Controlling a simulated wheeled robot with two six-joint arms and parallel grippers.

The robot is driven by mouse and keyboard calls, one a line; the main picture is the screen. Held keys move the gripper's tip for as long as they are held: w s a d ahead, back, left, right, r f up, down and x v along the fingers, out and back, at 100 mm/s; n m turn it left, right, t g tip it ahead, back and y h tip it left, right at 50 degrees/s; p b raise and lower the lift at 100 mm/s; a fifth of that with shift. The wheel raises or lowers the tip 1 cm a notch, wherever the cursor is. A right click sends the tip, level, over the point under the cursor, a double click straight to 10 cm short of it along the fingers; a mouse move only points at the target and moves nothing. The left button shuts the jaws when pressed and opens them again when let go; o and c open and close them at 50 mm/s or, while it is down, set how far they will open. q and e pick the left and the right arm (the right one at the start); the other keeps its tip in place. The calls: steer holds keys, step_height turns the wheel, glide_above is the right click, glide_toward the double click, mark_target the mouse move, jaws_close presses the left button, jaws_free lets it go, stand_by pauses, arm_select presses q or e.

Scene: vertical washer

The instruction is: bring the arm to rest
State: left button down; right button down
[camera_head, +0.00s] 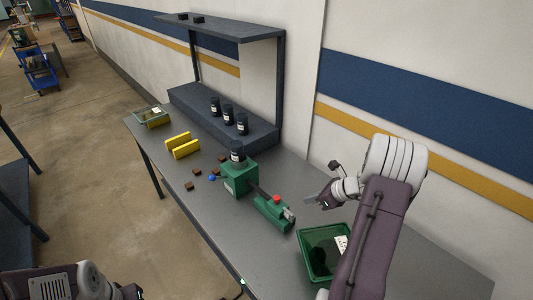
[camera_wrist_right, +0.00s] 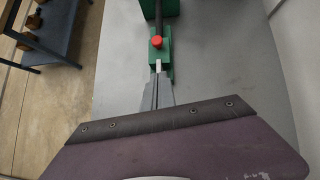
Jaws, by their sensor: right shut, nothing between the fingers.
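My right arm comes in from the lower right in the head view, bent over the table. Its gripper (camera_head: 325,200) is shut and empty, above the table just right of the green machine (camera_head: 270,208) with the red button (camera_head: 277,199). In the right wrist view the shut fingers (camera_wrist_right: 157,80) point toward the same machine (camera_wrist_right: 157,55), whose red button (camera_wrist_right: 156,42) shows just beyond them. Part of my left arm shows at the lower left of the head view. Its fingers cannot be seen.
A green bin (camera_head: 314,265) stands below my right arm. A green block (camera_head: 238,178) carries a dark bottle (camera_head: 237,151). A shelf (camera_head: 232,126) holds several bottles by the wall.

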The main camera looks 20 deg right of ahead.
steer(key=w+a+n+y+b, duration=0.2)
steer(key=w+a+n+b, duration=0.25)
steer(key=a, duration=0.75)
steer(key=s+a+f+n+g+b, duration=0.2)
steer(key=s+a+n, duration=0.15)
steer(key=a, duration=0.25)
steer(key=s+a+f+n+g+b, duration=0.1)
steer(key=s+a+n+g+b, duration=0.1)
steer(key=s+a+n, duration=0.3)
steer(key=s+a+f+n+g+h+b, duration=0.2)
steer(key=s+a+f+n+h, duration=0.15)
steer(key=s+n, duration=0.4)
steer(key=s+d+n, duration=0.1)
steer(key=n, duration=0.2)
steer(key=s+d+f+n+h, duration=0.1)
steer(key=d+n, duration=0.1)
steer(key=n, duration=0.1)
steer(key=s+d+f+n+h, duration=0.1)
steer(key=n, duration=0.3)
steer(key=shift+d, duration=0.15)
